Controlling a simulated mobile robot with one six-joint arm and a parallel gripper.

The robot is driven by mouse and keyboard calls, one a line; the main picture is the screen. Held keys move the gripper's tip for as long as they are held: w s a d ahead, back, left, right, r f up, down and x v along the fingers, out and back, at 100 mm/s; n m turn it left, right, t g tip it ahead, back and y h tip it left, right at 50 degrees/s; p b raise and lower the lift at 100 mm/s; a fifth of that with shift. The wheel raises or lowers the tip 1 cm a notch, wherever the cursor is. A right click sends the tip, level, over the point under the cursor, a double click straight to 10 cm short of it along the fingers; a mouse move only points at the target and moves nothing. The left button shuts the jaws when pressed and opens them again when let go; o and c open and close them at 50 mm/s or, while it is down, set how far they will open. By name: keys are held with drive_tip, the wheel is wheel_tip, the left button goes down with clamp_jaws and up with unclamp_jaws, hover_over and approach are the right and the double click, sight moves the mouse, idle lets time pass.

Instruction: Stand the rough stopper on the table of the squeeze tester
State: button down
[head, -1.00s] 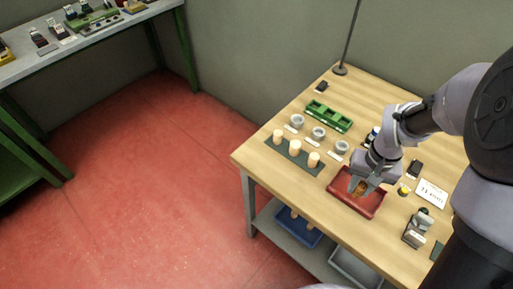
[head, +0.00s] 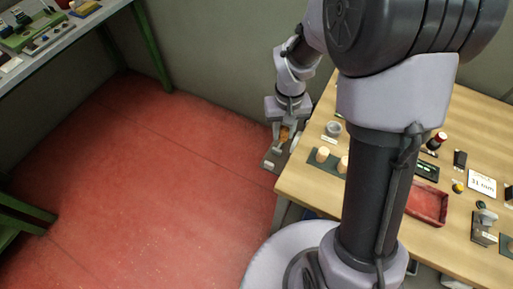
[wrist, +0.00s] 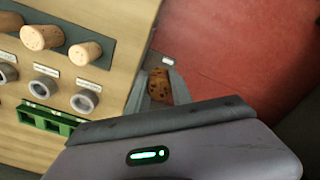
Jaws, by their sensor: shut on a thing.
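The rough stopper (head: 284,134) is brown cork with dark pits. My gripper (head: 284,140) is shut on it, left of the table's left edge and above the floor. The stopper also shows in the wrist view (wrist: 159,86), between the grey fingers. A grey, plate-like shape with pale spots shows around the fingertips; I cannot tell what it is. A grey device with an upper arm (head: 484,223), possibly the squeeze tester, stands on the table (head: 463,253) at the far right, well away from my gripper.
Pale stoppers (wrist: 85,53) stand on a dark strip near the table's left edge. Grey rings (wrist: 84,101) and a green block (wrist: 45,121) are beside them. A red tray (head: 428,204) looks empty. My column hides mid-table. Another bench (head: 62,38) is at upper left.

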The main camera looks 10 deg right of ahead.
sight(273, 160)
drive_tip(key=w+f+m+b, duration=0.1)
drive_tip(key=w+f+m, duration=0.1)
drive_tip(key=f, duration=0.7)
drive_tip(key=w+f+m+b, duration=0.1)
drive_tip(key=w+f+m, duration=0.1)
drive_tip(key=f, duration=0.8)
drive_tip(key=w+f+m+b, duration=0.2)
drive_tip(key=w+f+m, duration=0.1)
drive_tip(key=f, duration=0.6)
drive_tip(key=shift+w+d+f, duration=0.15)
drive_tip(key=shift+w+f, duration=0.2)
drive_tip(key=shift+w, duration=0.25)
drive_tip(key=shift+f+b, duration=0.2)
drive_tip(key=shift+b, duration=0.15)
drive_tip(key=c, duration=1.1)
unclamp_jaws()
drive_tip(key=shift+c, duration=0.2)
drive_tip(key=shift+r, duration=0.1)
